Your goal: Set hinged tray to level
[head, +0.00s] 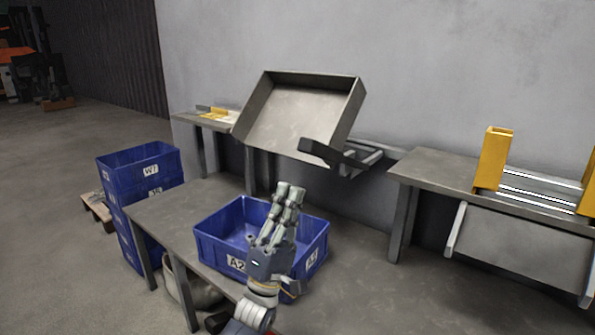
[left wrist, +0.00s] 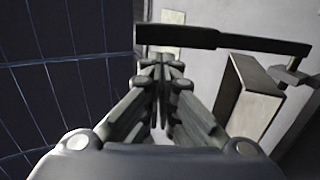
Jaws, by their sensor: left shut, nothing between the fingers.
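The hinged tray (head: 300,115) is a grey metal tray with raised walls, steeply tilted so its inside faces me. It stands above the back of the grey workbench, by the wall. A dark bar (head: 325,153) sits at its lower right, on grey bracket arms (head: 365,158). My left gripper (head: 289,188) points up in front of the blue bin, below the tray and apart from it. Its fingers are together and empty. In the left wrist view the closed fingertips (left wrist: 161,62) show, with a dark bar (left wrist: 220,40) beyond them. My right gripper is not in view.
A blue bin (head: 213,243) stands on the workbench (head: 165,208) around and behind my left gripper. Stacked blue crates (head: 125,168) stand at the left. Another bench (head: 440,172) with a yellow post (head: 493,160) is at the right. The bench right of the bin is clear.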

